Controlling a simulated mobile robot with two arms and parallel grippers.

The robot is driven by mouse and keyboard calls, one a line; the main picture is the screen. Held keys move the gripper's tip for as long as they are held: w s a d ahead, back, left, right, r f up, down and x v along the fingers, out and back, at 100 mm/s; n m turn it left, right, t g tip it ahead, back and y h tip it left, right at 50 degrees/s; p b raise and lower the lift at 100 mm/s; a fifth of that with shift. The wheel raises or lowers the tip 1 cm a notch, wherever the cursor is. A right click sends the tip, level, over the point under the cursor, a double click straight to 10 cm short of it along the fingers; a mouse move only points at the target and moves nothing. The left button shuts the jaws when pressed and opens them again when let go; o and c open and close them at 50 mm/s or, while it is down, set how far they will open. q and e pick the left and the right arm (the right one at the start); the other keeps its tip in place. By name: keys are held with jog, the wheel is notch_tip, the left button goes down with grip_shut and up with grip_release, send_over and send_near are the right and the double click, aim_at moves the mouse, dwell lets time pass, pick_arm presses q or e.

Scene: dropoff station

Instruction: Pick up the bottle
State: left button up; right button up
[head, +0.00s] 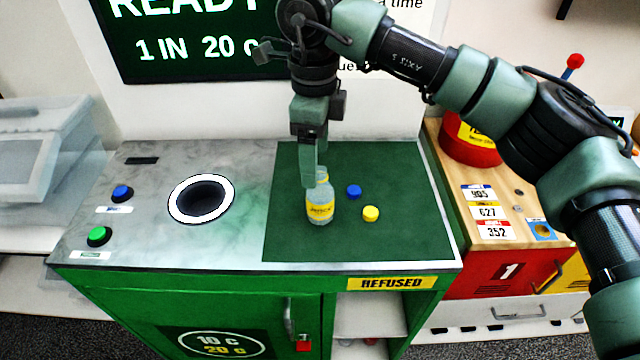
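A clear bottle (320,207) with a yellow label stands upright on the green mat (290,243) on the station's counter. My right gripper (312,178) points down from above, at the bottle's neck and upper part. Its fingers cover part of the bottle top. I cannot tell whether the fingers are closed on the neck or only beside it. My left gripper is not in view.
A blue cap (354,191) and a yellow cap (370,214) lie right of the bottle. A white-ringed hole (228,207) is to the left, with blue (122,193) and green (99,236) buttons. A wooden-topped cabinet (480,190) with a red container (468,148) stands to the right.

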aim_at(320, 185)
jog(key=f+p, duration=0.1)
jog(key=f, duration=0.1)
jog(key=f+p, duration=0.1)
jog(key=f, duration=0.1)
jog(key=d+f+p, duration=0.1)
jog(key=f, duration=0.2)
jog(key=shift+w+p, duration=0.1)
jog(key=shift+p, duration=0.2)
jog(key=shift+f, duration=0.3)
jog(key=c, duration=1.4)
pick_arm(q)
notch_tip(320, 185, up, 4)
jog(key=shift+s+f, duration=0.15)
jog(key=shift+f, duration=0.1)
pick_arm(e)
jog(key=shift+a+r, duration=0.1)
